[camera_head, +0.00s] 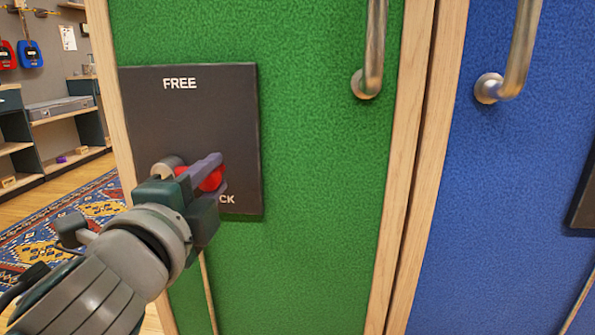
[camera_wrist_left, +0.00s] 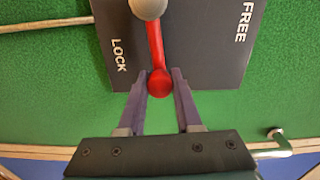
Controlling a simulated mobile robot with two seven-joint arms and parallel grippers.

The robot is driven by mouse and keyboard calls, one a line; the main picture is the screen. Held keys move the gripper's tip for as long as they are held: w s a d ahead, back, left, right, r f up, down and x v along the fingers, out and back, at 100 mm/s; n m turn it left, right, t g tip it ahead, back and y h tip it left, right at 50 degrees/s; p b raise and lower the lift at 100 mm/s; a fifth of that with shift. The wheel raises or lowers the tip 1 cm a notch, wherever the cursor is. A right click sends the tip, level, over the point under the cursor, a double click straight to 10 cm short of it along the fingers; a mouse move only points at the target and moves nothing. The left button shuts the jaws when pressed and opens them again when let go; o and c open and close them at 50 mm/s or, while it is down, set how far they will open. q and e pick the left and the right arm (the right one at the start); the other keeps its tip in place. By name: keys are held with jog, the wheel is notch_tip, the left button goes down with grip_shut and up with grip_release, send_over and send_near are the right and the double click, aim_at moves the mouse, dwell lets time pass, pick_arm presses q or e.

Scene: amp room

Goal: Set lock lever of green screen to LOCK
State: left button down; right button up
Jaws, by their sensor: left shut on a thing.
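The green screen (camera_head: 310,150) carries a dark plate (camera_head: 190,115) marked FREE at the top and LOCK at the bottom. The lock lever has a grey round hub (camera_head: 167,165) and a red ball end (camera_head: 212,180). It points right and slightly down, between the two words. My left gripper (camera_head: 208,172) is shut on the red ball end, partly hiding it and the word LOCK. In the left wrist view, the ball (camera_wrist_left: 160,83) sits between the two fingertips (camera_wrist_left: 162,80), and the red lever arm runs up to the hub. My right gripper is not in view.
A metal handle (camera_head: 370,60) sticks out of the green screen to the upper right. A blue screen (camera_head: 520,180) with its own handle (camera_head: 515,60) stands to the right. A patterned rug (camera_head: 60,225) and shelves (camera_head: 60,115) are at the left.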

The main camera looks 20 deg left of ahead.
pick_arm(q)
jog(key=shift+f+m, duration=0.25)
jog(key=shift+m, duration=0.05)
jog(key=c, duration=0.6)
grip_release()
jog(key=shift+r, duration=0.15)
